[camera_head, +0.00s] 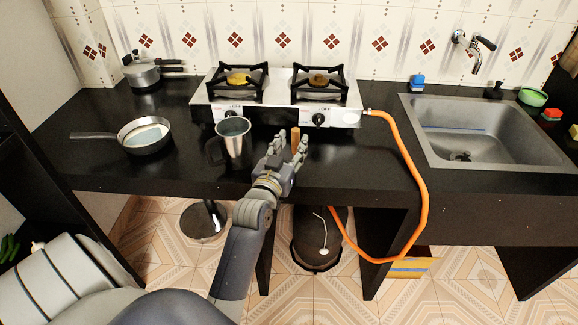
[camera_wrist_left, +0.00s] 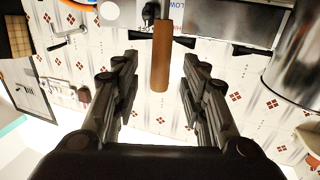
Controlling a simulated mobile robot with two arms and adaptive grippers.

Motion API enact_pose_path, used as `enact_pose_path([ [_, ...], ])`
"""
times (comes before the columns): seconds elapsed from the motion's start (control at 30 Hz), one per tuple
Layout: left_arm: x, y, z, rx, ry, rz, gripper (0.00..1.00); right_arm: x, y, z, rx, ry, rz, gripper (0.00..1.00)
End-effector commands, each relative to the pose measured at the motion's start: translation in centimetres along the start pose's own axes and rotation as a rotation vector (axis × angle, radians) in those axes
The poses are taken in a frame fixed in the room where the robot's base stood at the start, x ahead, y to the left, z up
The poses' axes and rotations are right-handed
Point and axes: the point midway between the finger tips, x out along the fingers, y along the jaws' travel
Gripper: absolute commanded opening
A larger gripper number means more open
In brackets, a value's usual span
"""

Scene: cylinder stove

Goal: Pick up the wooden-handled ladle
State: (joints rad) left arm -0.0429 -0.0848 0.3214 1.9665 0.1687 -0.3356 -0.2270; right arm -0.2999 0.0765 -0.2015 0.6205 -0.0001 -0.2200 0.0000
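The ladle's wooden handle (camera_head: 295,138) stands upright at the counter's front part, before the stove and beyond my left gripper (camera_head: 288,147). In the left wrist view the brown handle (camera_wrist_left: 161,55) reaches in between the two spread fingers of my left gripper (camera_wrist_left: 158,75). There is a gap on each side of the handle, and neither finger appears to touch it. The left gripper is open and empty. The ladle's bowl cannot be made out in either view. My right gripper is not in view.
A metal mug (camera_head: 234,140) stands close left of my left gripper. A pan (camera_head: 146,146) and a pot (camera_head: 141,75) are farther left. The stove (camera_head: 277,112) is behind, with an orange hose (camera_head: 406,160) hanging on the right. The sink (camera_head: 480,130) is at right.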

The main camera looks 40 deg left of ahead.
Motion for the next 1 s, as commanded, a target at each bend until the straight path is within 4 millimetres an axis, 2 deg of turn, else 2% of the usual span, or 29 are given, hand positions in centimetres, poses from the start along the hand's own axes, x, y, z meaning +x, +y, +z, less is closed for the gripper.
enact_pose_path([
  [0.1, 1.8, -0.1, -0.2, -0.003, 0.004, 0.000, 0.40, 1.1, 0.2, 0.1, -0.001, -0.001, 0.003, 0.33],
  [0.23, 3.1, -0.1, -0.1, -0.001, 0.001, 0.000, 0.40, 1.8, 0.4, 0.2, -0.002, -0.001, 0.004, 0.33],
  [0.57, 3.6, -0.1, -0.3, 0.000, -0.001, 0.001, 0.40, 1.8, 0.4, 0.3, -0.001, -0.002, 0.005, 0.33],
  [0.73, 3.6, -0.1, -0.3, 0.000, -0.001, 0.001, 0.01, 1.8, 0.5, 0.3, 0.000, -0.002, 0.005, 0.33],
  [1.0, 3.6, -0.1, -0.3, 0.000, 0.000, 0.001, 0.00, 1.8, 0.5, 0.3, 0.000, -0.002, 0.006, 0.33],
])
